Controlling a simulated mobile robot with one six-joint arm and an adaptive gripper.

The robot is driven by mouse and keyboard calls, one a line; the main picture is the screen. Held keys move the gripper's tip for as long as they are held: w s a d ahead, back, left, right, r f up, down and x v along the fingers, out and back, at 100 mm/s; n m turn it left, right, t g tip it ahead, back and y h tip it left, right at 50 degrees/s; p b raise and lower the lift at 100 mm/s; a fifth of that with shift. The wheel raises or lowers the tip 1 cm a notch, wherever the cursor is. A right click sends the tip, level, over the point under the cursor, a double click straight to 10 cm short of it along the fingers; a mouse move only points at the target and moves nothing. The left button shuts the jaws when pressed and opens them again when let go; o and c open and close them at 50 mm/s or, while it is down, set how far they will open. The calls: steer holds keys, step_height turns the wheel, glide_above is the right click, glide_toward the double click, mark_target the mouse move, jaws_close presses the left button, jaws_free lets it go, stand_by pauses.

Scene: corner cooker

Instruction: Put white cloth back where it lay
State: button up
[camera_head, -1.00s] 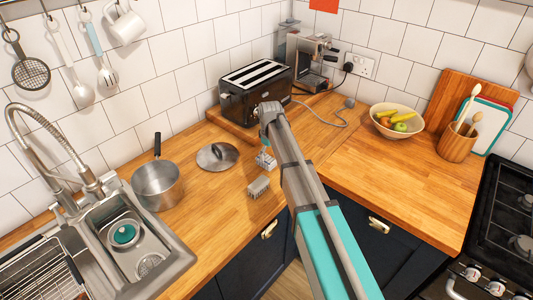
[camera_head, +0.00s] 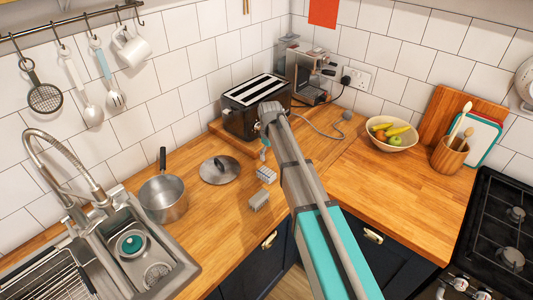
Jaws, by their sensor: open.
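I cannot pick out a white cloth with certainty. My arm reaches up from the lower right and bends down in front of the toaster.
A saucepan (camera_head: 163,198) and a lid (camera_head: 219,170) stand left, beside the sink (camera_head: 185,262). A toaster (camera_head: 256,104) and coffee machine stand behind. A fruit bowl (camera_head: 390,142), utensil pot (camera_head: 448,156) and hob (camera_head: 505,225) are right.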

steer(key=shift+r, duration=0.2)
stand_by(0.7)
steer(key=s+d+m, duration=1)
steer(key=s+d, duration=1)
steer(key=s, duration=0.5)
steer(key=shift+d, duration=0.15)
